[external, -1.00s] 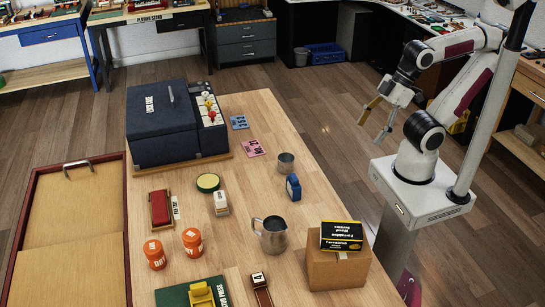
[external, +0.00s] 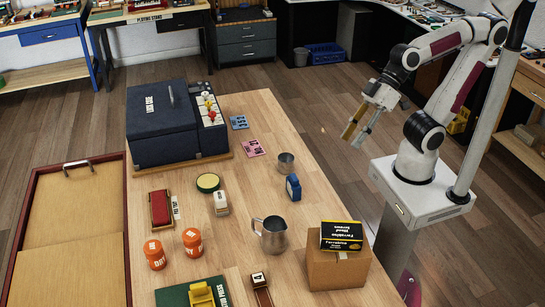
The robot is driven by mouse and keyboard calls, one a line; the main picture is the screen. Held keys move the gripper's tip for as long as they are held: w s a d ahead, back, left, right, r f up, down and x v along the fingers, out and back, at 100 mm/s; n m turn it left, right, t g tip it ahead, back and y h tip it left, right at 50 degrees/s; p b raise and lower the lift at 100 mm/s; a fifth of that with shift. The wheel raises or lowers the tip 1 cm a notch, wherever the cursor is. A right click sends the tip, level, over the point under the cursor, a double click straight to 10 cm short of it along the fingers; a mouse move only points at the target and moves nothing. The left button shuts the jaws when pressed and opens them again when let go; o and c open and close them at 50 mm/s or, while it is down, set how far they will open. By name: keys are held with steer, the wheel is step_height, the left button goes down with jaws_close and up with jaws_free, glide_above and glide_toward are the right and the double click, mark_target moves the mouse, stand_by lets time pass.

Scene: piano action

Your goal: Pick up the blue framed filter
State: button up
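A small blue framed block (external: 293,187), which looks like the blue framed filter, stands upright on the wooden table near its right edge. Its face is too small to read in detail. My gripper (external: 351,141) is in the air beyond the table's right edge, above and to the right of the blue piece. Its fingers point down and left. They look apart, with nothing between them.
A small metal cup (external: 285,163) stands just behind the blue piece, and a metal pitcher (external: 270,235) stands in front. A cardboard box (external: 337,270) with a black-and-yellow box (external: 341,236) on top is at the front right. A white block (external: 221,203) is to the left.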

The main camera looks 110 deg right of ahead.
steer(key=w+a+r+m+t, duration=0.1)
steer(key=w+r+m+t, duration=0.1)
steer(key=w, duration=0.5)
steer(key=w+a+r+m+t, duration=0.1)
steer(key=w+a+t, duration=0.1)
steer(key=w, duration=0.5)
steer(key=w+d+f+m+h, duration=0.2)
steer(key=w+d+m, duration=0.1)
steer(key=w, duration=0.2)
steer(key=w+d+f+m+h, duration=0.2)
steer(key=w+d+m+h, duration=0.1)
steer(key=w, duration=0.3)
steer(key=s+d+f+m+g+h, duration=0.2)
steer(key=d+f+m+g+h, duration=0.35)
steer(key=f, duration=0.45)
steer(key=s+d+f+m+g+h, duration=0.1)
steer(key=s+d+f+g+h, duration=0.1)
steer(key=s, duration=0.3)
steer(key=s+d+f+m+g+h, duration=0.2)
steer(key=s+f+g+h, duration=0.1)
steer(key=s+f+g, duration=0.1)
steer(key=shift+s+f, duration=0.45)
steer(key=shift+s, duration=0.7)
